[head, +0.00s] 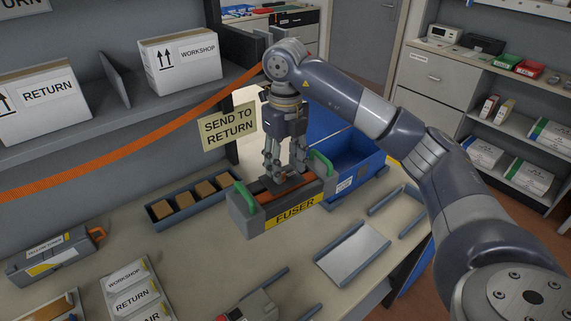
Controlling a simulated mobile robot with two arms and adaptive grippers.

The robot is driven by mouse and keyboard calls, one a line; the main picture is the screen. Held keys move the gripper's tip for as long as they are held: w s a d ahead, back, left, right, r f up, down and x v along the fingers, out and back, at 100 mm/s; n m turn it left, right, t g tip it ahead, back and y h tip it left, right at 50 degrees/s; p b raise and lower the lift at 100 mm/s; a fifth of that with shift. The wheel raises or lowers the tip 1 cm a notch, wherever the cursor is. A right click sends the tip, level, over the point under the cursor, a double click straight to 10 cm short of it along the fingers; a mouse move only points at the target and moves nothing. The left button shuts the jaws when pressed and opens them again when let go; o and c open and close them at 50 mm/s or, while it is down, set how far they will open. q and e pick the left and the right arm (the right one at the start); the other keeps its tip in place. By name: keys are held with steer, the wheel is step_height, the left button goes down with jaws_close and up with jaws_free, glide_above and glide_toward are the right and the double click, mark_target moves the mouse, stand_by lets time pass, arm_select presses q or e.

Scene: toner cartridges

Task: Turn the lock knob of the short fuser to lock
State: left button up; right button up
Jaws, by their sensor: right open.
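The fuser (294,212) is a dark grey block with a yellow "FUSER" label on its front. It lies on the work table, with a green handle (246,195) at its left end and another green handle (321,163) at its right end. My right gripper (286,179) points down at the top of the fuser, between the two green handles. Its fingers are apart, and contact with the fuser cannot be made out. I cannot make out a lock knob; the fingers cover part of the fuser's top. My left gripper is not in view.
A blue bin (357,153) stands close behind the fuser's right end. A dark tray (192,203) of brown blocks sits to its left. A grey plate (352,253) lies in front right. A yellow-labelled cartridge (55,255) lies far left. An orange strap crosses behind.

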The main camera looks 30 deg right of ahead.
mark_target(285, 176)
steer(key=shift+r+p, duration=2.25)
steer(key=shift+r, duration=0.75)
